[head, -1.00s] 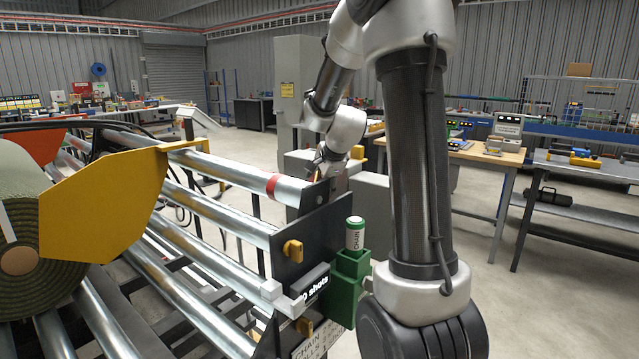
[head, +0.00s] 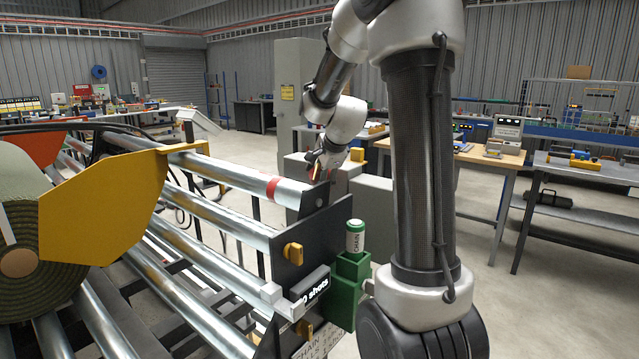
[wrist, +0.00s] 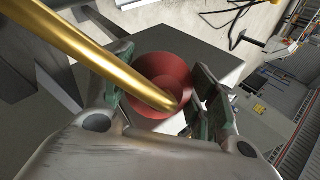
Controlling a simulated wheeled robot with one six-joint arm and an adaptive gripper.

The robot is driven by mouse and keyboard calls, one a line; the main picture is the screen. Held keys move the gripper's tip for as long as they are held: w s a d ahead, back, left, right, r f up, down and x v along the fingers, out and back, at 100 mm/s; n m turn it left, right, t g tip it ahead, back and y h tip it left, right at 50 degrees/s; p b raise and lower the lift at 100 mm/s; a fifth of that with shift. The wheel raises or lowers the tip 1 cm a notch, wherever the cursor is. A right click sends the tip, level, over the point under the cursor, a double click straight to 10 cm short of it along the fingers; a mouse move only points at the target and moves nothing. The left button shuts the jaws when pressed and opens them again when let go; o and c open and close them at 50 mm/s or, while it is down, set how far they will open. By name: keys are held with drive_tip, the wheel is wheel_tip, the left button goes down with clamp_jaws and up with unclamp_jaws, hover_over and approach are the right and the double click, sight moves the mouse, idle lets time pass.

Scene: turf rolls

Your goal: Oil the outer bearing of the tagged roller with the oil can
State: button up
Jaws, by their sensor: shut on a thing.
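The tagged roller (head: 235,178) is the top silvery roller with a red band (head: 271,188) near its right end. That end meets a dark end plate (head: 315,202), where the outer bearing is too small to make out. My gripper (head: 322,166) is just above and behind this plate corner, shut on the oil can. The wrist view shows the can's red body (wrist: 150,75) between the fingers of my gripper (wrist: 165,88). Its long brass spout (wrist: 75,45) runs to the upper left and out of the picture, so the tip is hidden there.
A green holder (head: 347,290) with a green-and-white can marked CHAIN (head: 355,237) is fixed to the end plate's right side. A yellow plate (head: 105,205) and a large turf roll (head: 40,225) stand at left. Grey cabinets (head: 385,200) stand behind the gripper.

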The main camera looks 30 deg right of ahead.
drive_tip(key=shift+r, duration=2.05)
